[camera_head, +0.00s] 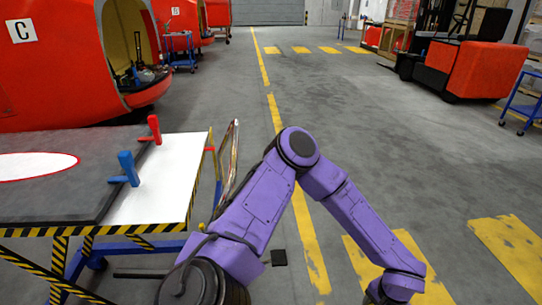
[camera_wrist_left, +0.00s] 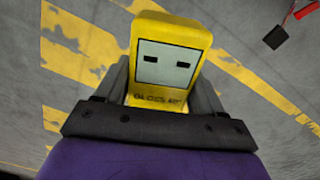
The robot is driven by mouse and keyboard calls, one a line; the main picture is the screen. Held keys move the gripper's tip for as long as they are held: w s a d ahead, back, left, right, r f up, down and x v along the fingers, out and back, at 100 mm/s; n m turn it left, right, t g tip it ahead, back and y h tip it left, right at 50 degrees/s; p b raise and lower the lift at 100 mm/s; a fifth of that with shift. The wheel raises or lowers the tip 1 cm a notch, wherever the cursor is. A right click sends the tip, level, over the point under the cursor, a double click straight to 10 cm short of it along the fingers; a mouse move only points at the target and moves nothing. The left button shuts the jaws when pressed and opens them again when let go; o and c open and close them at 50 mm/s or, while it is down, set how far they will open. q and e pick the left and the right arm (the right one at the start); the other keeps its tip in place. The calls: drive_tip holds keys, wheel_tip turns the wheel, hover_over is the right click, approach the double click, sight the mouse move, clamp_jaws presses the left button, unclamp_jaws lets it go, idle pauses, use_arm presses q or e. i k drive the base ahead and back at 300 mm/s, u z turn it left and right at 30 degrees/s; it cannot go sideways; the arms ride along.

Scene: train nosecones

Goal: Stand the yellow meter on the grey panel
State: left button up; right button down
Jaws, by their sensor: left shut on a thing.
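The yellow meter (camera_wrist_left: 172,32) has a pale square face with two dark marks and the lettering "GLOSS". In the left wrist view my left gripper (camera_wrist_left: 162,88) is shut on it, with a dark finger on each side. The meter is held over the floor; its lower end is hidden between the fingers. In the head view the purple left arm bends down at the right of centre, its wrist cut by the bottom edge, and the meter does not show. The grey panel (camera_head: 100,158) lies on the table at the left, well away from the wrist. My right gripper is not in view.
A blue clamp (camera_head: 127,168) and a red clamp (camera_head: 154,129) stand at the panel's right edge. A white oval with red outline (camera_head: 35,165) is on the panel. The white table top (camera_head: 160,190) has striped edges. The floor around the wrist is open.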

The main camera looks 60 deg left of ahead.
sight(79, 143)
drive_tip(key=u, duration=1.1)
drive_tip(key=i, duration=3.55)
drive_tip(key=u, duration=2.7)
drive_tip(key=i, duration=4.4)
drive_tip(key=u, duration=1.15)
drive_tip(key=i, duration=0.4)
drive_tip(key=u, duration=0.4)
